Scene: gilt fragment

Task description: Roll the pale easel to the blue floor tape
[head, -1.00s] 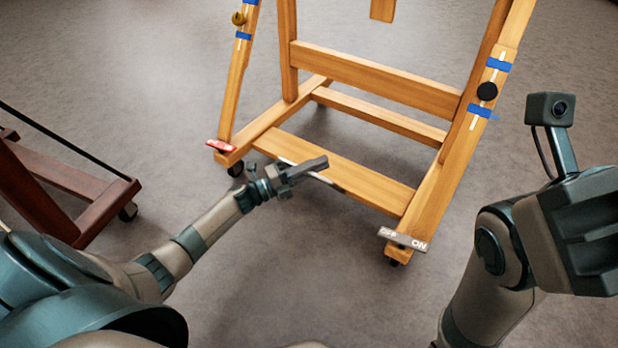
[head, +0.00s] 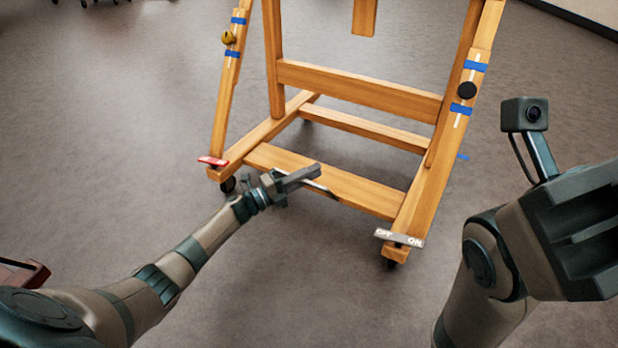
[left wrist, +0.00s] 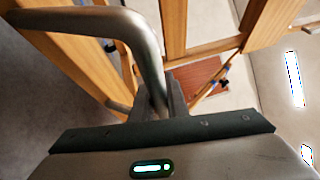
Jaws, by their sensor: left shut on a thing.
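The pale wooden easel (head: 360,88) stands upright on casters in front of me, with blue tape bands on both side posts. My left gripper (head: 318,170) is shut on the bent metal handle (head: 330,191) at the easel's front lower plank. The left wrist view shows this grey handle (left wrist: 140,30) running down between the fingers (left wrist: 160,95). A small blue mark (head: 462,157) on the floor shows just right of the easel's right post; it looks like tape, and the rest may be hidden. My right gripper (head: 585,240) is at the right, apart from the easel; its fingers are unclear.
Part of a dark red wooden frame (head: 22,272) shows at the left edge, beside my left arm. Caster feet of other furniture (head: 90,2) show at the far top left. A wall base (head: 580,15) runs along the top right. The grey floor around the easel is open.

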